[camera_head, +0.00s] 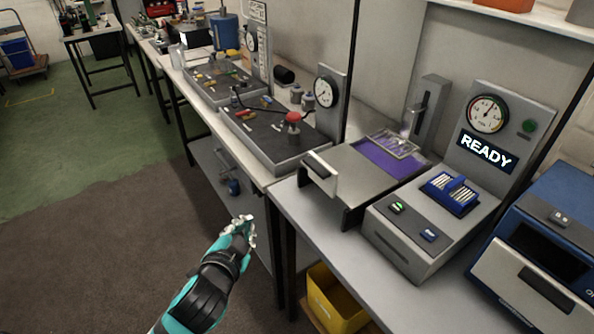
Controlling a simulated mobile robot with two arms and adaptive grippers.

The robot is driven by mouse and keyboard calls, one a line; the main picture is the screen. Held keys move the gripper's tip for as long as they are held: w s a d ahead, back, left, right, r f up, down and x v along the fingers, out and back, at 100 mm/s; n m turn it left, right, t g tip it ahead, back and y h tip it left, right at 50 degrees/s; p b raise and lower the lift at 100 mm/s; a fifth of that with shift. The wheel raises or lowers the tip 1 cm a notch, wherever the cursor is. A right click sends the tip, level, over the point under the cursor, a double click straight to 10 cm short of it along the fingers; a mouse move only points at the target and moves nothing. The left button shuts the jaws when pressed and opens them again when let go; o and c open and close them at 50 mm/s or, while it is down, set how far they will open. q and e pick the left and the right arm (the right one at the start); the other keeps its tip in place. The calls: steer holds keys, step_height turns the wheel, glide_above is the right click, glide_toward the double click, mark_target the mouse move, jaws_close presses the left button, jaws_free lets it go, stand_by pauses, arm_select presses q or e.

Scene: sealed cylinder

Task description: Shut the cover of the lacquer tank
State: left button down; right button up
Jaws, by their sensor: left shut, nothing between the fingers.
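The lacquer tank (392,158) stands on the grey bench, with purple liquid showing in its open top and a small wire rack at its back. Its cover (345,170) looks like a flat grey plate at the near left of the purple opening, so the opening is uncovered. My right gripper is not in view.
A grey machine with a READY display (486,151) and a blue rack (450,192) stands right of the tank. A blue device (550,250) is at the far right. A yellow bin (335,300) sits under the bench.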

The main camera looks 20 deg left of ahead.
arm_select(q)
steer(key=w+d+r+m+t+h, duration=0.2)
steer(key=r+m+t+h, duration=0.15)
steer(key=r, duration=0.45)
steer(key=w+d+r+m+t+h, duration=0.25)
steer(key=r+m+t, duration=0.2)
steer(key=r, duration=0.45)
steer(key=s+d+r+m+g+h, duration=0.25)
steer(key=d+m+g+h, duration=0.35)
steer(key=m, duration=0.6)
steer(key=s+d+r+m+g+h, duration=0.1)
steer(key=d+r+m+g+h, duration=0.3)
steer(key=m+h, duration=0.55)
steer(key=w+a+f+m+g+y, duration=0.4)
steer(key=a+f+m+y, duration=0.5)
steer(key=a+y, duration=0.45)
steer(key=w+r+p+x, duration=0.1)
steer(key=p+x, duration=0.4)
steer(key=x, duration=0.8)
steer(key=shift+n+p, duration=0.3)
steer(key=shift+n, duration=0.05)
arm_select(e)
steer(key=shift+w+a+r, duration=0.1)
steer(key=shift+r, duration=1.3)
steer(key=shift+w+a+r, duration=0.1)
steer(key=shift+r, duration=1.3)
